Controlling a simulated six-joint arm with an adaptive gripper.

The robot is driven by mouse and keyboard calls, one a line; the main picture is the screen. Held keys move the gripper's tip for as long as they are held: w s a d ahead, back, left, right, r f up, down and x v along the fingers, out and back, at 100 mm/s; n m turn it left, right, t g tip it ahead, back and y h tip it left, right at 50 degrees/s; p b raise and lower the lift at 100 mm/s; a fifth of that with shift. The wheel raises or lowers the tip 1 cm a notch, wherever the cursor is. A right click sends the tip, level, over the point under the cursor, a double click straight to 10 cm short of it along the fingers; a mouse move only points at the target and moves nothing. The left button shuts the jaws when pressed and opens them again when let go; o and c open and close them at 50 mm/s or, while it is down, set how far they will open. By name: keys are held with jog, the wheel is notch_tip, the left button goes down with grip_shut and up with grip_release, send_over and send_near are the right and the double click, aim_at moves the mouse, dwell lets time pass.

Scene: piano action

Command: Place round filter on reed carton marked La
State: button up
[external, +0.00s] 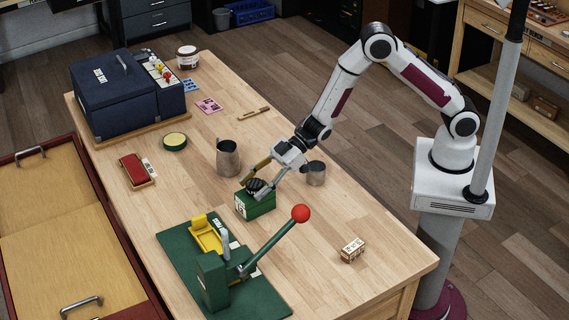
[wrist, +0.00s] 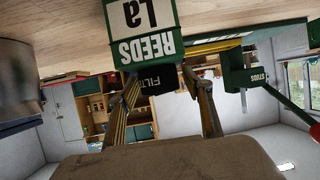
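The reed carton (external: 255,206) is a green box with white labels, standing on the wooden table; the wrist view shows its "REEDS La" label (wrist: 146,38) upside down at the top. The round filter (external: 256,184) is small and black. In the wrist view, the filter (wrist: 158,82), with "FILT" lettering, is between my fingers at the carton's top edge. My gripper (external: 254,189) is over the carton, its fingers on both sides of the filter and seemingly shut on it. Whether the filter's underside touches the carton is hard to tell.
A green press (external: 213,276) with a red-knobbed lever (external: 300,214) stands in front of the carton. Metal mugs (external: 228,158) (external: 316,174) stand close behind and right. A small block (external: 352,250) lies at right.

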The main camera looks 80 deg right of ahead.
jog(key=shift+r, duration=0.15)
dwell(0.3)
jog(key=v, duration=1.2)
dwell(0.8)
jog(key=d+r+m+t+h, duration=0.25)
jog(key=d+r+h, duration=0.25)
jog(key=d+r, duration=0.45)
jog(key=s+d+r+m+h, duration=0.35)
jog(key=s+d, duration=0.25)
jog(key=d, duration=0.4)
jog(key=s+d+r+m+g, duration=0.1)
jog(key=s+m+g, duration=0.1)
jog(key=s, duration=1)
jog(key=s+d+r+m+g+h, duration=0.1)
jog(key=s+g, duration=0.2)
jog(key=s, duration=1)
jog(key=shift+s+r+m, duration=0.2)
jog(key=shift+r+m, duration=0.1)
jog(key=shift+m, duration=0.1)
